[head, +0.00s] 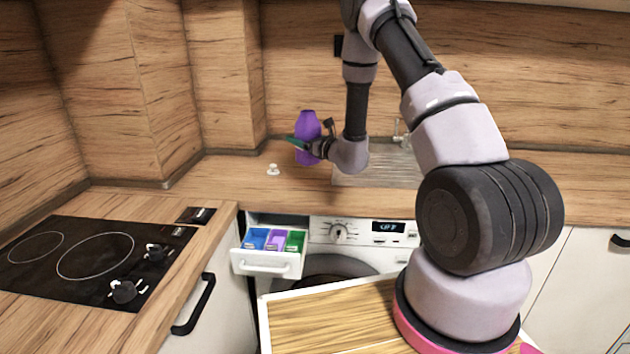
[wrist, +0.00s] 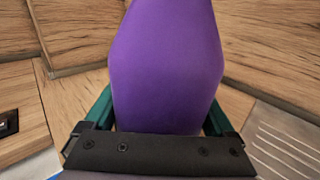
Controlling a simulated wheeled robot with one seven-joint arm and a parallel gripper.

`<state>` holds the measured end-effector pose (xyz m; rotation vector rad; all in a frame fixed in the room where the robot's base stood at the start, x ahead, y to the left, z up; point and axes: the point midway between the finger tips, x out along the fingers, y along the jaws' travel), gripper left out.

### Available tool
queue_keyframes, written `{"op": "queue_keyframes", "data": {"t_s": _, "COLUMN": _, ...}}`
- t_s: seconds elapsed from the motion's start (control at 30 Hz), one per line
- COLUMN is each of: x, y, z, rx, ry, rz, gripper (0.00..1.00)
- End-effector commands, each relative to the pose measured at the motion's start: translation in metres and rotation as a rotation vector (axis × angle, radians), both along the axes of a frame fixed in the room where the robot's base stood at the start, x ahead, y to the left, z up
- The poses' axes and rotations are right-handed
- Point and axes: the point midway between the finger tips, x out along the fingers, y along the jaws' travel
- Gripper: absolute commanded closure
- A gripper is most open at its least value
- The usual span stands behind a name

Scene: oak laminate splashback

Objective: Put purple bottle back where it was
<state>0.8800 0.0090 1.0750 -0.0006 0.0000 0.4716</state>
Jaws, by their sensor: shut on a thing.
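The purple bottle (head: 307,128) is at the back counter, left of the sink. My gripper (head: 299,143) is shut on it, with a green finger showing across its side. In the wrist view the bottle (wrist: 166,70) fills the middle between the two green fingers of my gripper (wrist: 160,118). The bottle looks upright. Its base is close to the counter top in the head view, but I cannot tell whether it touches. A small white cap-like thing (head: 272,169) lies on the counter to the left of the bottle.
The detergent drawer (head: 268,262) of the washing machine (head: 361,232) is pulled out, with blue, purple and green compartments. The sink's ribbed drainer (head: 375,172) is right of the bottle. A black hob (head: 85,258) is at left. Counter around the white cap is clear.

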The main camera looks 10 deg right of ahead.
Motion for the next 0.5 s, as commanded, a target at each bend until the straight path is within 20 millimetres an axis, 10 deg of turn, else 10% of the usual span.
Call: {"op": "queue_keyframes", "data": {"t_s": 0.5, "x": 0.000, "y": 0.000, "z": -0.062, "rx": 0.000, "ry": 0.000, "rz": 0.000, "gripper": 1.00}}
